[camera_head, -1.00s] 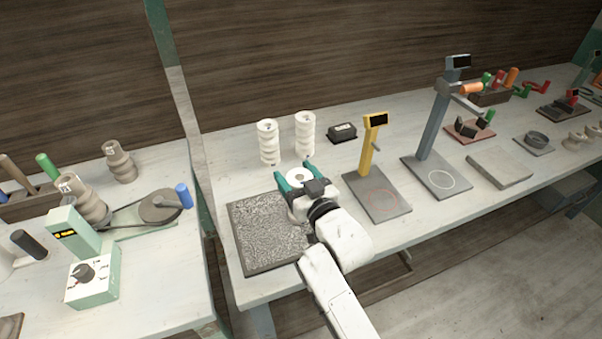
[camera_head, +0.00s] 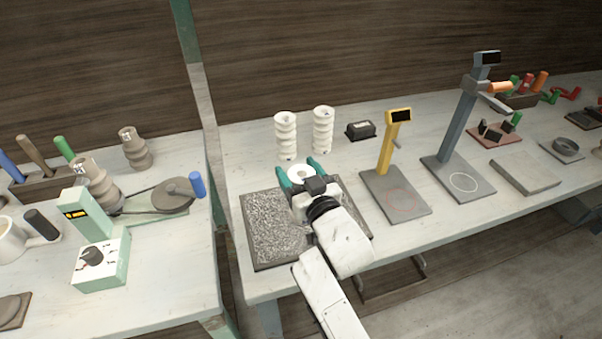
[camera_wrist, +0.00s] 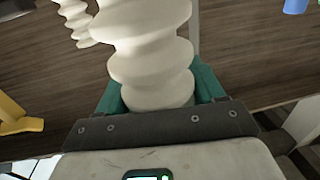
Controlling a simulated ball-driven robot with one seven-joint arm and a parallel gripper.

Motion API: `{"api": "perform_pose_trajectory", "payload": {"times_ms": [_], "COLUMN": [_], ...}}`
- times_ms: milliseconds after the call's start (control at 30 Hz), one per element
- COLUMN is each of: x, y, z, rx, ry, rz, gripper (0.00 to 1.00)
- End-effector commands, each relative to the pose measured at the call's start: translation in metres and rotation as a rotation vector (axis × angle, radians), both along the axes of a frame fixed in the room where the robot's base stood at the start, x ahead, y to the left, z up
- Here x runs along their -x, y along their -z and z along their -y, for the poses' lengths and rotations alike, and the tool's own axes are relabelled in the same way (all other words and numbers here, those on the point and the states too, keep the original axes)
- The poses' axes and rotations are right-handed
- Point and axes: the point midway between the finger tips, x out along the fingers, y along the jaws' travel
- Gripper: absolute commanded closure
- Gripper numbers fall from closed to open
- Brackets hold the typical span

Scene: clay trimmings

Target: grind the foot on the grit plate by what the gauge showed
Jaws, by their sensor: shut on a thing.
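My gripper (camera_head: 302,172) has its teal fingers shut on a white ribbed piece (camera_head: 301,173), over the far edge of the speckled grit plate (camera_head: 275,250). The wrist view shows the ribbed piece (camera_wrist: 150,50) large between the teal fingers. Whether its foot touches the plate is hidden by my arm. The yellow gauge (camera_head: 388,150) stands right of the plate, its base marked with a red circle; its dark display shows no readable figure. A taller grey-blue gauge (camera_head: 457,130) with a white circle on its base stands further right.
Two white ribbed pieces (camera_head: 286,136) (camera_head: 323,130) stand behind the plate, beside a small black box (camera_head: 360,130). A grey slab (camera_head: 525,175) lies to the right. The left bench holds a green control box (camera_head: 100,262) and a belt-driven wheel (camera_head: 174,194). A green post (camera_head: 196,80) separates the benches.

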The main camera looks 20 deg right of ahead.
Motion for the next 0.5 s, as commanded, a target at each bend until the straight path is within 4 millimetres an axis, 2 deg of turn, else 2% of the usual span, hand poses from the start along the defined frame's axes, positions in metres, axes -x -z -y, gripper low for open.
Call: {"api": "perform_pose_trajectory", "payload": {"times_ms": [500], "x": [0.000], "y": [-0.002], "z": [-0.023], "rx": [-0.001], "ry": [-0.002], "rz": [0.002], "gripper": [1.00]}}
